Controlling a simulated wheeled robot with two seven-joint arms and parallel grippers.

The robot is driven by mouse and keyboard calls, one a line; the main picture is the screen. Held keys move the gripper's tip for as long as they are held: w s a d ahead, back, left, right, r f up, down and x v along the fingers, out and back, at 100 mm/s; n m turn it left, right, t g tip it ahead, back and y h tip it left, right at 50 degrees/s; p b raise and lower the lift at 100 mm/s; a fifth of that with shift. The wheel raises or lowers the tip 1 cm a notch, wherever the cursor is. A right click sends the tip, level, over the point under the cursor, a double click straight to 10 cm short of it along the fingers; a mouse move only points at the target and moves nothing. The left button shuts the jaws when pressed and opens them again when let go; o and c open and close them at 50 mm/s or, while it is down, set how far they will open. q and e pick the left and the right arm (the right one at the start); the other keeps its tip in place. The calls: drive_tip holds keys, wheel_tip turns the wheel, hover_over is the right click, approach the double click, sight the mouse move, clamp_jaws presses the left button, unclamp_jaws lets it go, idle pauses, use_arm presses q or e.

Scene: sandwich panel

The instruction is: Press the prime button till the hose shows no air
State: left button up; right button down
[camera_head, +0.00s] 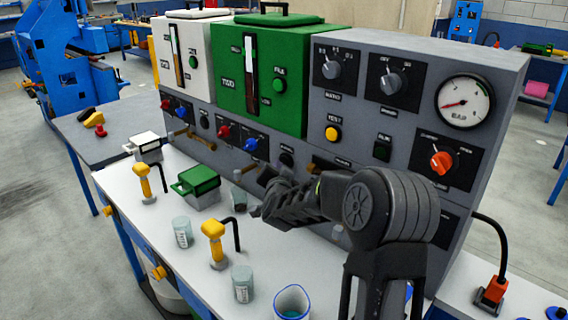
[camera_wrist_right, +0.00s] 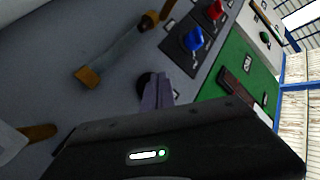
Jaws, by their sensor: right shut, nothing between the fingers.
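My right gripper (camera_head: 276,188) is in front of the grey panel, below the green tank. In the right wrist view its slim fingers (camera_wrist_right: 157,90) are shut and empty, with the tips close beside a round black button (camera_wrist_right: 143,84). I cannot tell whether they touch it. That black button (camera_head: 286,159) also shows in the head view, just above the gripper. A pale hose (camera_wrist_right: 122,50) runs between two brass fittings under the red and blue knobs. I cannot make out clearly whether it holds air. My left gripper is not in view.
The panel carries a green tank (camera_head: 262,75), a white tank (camera_head: 189,50), a pressure gauge (camera_head: 463,102) and an orange knob (camera_head: 441,162). On the white bench stand yellow-handled tools (camera_head: 214,240), a green-lidded box (camera_head: 199,187) and jars (camera_head: 242,284). A blue-rimmed cup (camera_head: 292,301) is at the front.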

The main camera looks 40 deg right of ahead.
drive_tip(key=shift+d, duration=0.45)
idle(0.6)
drive_tip(key=shift+a, duration=0.1)
drive_tip(key=shift+s+a, duration=0.1)
drive_tip(key=shift+a, duration=0.65)
drive_tip(key=shift+a, duration=0.1)
drive_tip(key=a, duration=0.4)
drive_tip(key=shift+s+a, duration=0.2)
drive_tip(key=shift+a, duration=0.2)
idle(2.8)
